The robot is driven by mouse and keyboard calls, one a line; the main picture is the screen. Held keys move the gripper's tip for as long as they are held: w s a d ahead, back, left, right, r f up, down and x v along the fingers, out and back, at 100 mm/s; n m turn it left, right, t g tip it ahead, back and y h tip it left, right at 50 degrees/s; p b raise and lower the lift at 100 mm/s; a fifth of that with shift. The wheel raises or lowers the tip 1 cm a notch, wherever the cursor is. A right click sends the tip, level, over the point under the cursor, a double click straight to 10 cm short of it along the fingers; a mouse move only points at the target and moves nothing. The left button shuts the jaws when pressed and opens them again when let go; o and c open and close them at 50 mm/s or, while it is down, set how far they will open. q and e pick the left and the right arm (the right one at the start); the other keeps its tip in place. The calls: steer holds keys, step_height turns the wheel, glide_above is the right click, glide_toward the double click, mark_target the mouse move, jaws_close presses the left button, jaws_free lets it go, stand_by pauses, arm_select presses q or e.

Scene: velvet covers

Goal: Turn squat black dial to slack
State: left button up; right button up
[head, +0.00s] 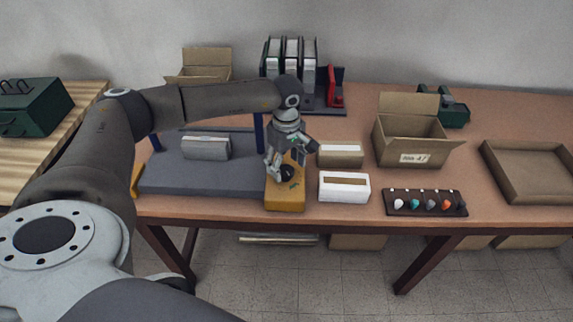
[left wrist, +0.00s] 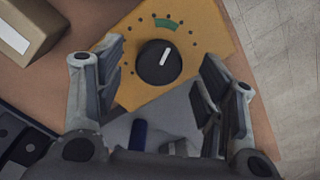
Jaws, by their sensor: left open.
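The squat black dial (head: 287,173) sits on the sloped face of a yellow box (head: 285,200) at the table's front. In the left wrist view the dial (left wrist: 159,63) has a white pointer line aimed up and slightly right, towards a green arc (left wrist: 166,24) with a ring of small dots around the dial. My left gripper (head: 284,167) is open above the dial. In the left wrist view its fingers (left wrist: 160,88) stand either side of the dial, apart from it. I cannot tell whether they are level with it. My right gripper is not in view.
A grey platform (head: 200,178) with a grey block (head: 206,147) adjoins the yellow box on the left. A white box (head: 344,187) and a tan box (head: 340,156) stand close on the right. A dark rack of coloured knobs (head: 425,211) lies farther right.

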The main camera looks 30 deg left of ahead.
arm_select(q)
steer(key=shift+f, duration=0.9)
steer(key=shift+c, duration=0.3)
steer(key=c, duration=1)
steer(key=shift+o, duration=0.2)
